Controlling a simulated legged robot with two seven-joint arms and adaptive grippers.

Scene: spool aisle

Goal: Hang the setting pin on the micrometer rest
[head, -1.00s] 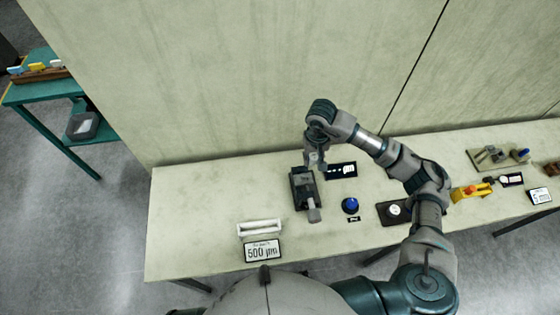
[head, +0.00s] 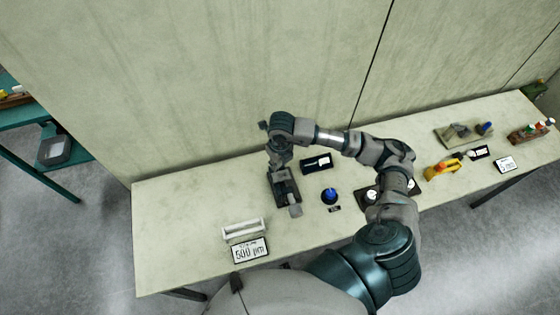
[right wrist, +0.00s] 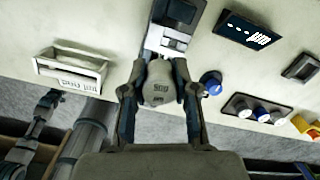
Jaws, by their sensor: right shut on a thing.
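My right gripper (right wrist: 157,92) is shut on a pale grey rounded piece, apparently the setting pin (right wrist: 159,80), with dark lettering too small to read surely. In the head view the right gripper (head: 279,160) is over the back end of a dark fixture (head: 285,186); the held pin cannot be made out there. A white bracket with raised ends (head: 243,230), which looks like the micrometer rest, sits at the bench's left front behind a card (head: 250,251) reading 500 µm. The bracket also shows in the right wrist view (right wrist: 72,54), left of the gripper and apart from it. My left gripper is out of view.
A blue knob (head: 330,195) and a black label (head: 317,163) lie right of the fixture. A dark tray of round pieces, a yellow tool (head: 441,168) and other items stand farther right. The bench (head: 180,220) is clear at left. A tall panel (head: 200,90) rises behind.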

